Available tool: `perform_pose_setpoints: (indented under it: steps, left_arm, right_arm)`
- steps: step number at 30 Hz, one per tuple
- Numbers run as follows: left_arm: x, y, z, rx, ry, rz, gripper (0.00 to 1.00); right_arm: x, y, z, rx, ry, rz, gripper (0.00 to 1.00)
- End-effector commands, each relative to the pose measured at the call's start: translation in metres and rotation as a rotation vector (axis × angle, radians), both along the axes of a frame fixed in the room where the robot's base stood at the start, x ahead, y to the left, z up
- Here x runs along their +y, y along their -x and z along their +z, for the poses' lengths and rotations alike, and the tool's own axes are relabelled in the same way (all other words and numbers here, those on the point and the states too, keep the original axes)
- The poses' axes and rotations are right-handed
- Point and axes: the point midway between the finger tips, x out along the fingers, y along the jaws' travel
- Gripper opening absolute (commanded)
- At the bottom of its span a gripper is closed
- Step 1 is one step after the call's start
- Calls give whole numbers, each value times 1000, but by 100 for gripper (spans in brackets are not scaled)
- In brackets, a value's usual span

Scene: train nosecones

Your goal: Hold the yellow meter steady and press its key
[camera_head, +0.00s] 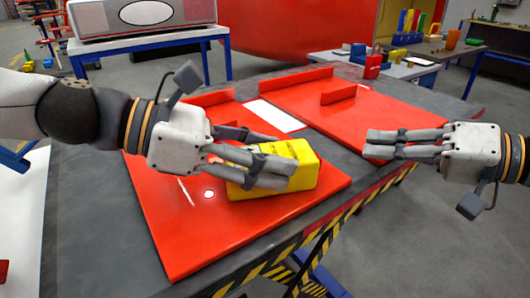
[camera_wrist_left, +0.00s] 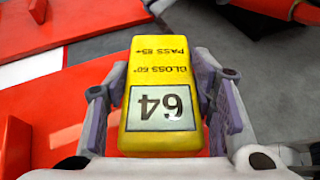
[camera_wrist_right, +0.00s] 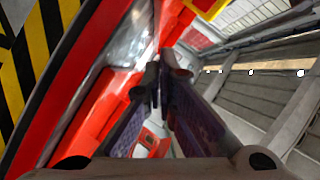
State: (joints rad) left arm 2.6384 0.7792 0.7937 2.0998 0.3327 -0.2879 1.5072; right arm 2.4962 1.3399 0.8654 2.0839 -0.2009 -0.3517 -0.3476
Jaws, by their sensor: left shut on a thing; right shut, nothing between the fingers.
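The yellow meter (camera_head: 305,165) sits on the near red panel (camera_head: 190,240) in the head view. My left gripper (camera_head: 275,172) is shut on it, with fingers along both sides. In the left wrist view the meter (camera_wrist_left: 158,75) lies between the fingers; its display reads 64, with "GLOSS 60°" and "PASS 85+" printed on its top. I cannot make out the key. My right gripper (camera_head: 372,145) is shut and empty, to the right of the meter and apart from it, over the gap near the right panel. Its closed fingers also show in the right wrist view (camera_wrist_right: 160,75).
A second red panel (camera_head: 370,115) with upright red ribs lies to the right on the same dark table (camera_head: 80,230). A white sheet (camera_head: 273,116) lies between the panels. The table's front edge has yellow and black stripes. Side tables stand behind.

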Motion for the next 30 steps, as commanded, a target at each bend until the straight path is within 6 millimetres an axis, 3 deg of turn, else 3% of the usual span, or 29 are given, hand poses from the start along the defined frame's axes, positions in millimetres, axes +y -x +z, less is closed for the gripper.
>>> perform_pose_setpoints:
  steps: [2,3,6,20,23,30]
  left_arm:
    - [0,1,-7,10,-7,-3,8]
    - [0,1,-7,10,-7,-3,54]
    - [0,1,-6,8,-5,-3,73]
    - [4,0,1,-1,-1,2,73]
    - [20,3,8,-4,-2,5,73]
    - [83,19,35,-4,4,2,73]
  right_arm:
    - [0,0,-2,2,0,0,0]
    - [0,0,-2,2,0,0,0]
    - [0,0,-2,2,0,0,0]
    - [1,0,0,0,0,0,0]
    - [1,0,0,0,0,0,0]
    - [0,0,0,0,0,-1,0]
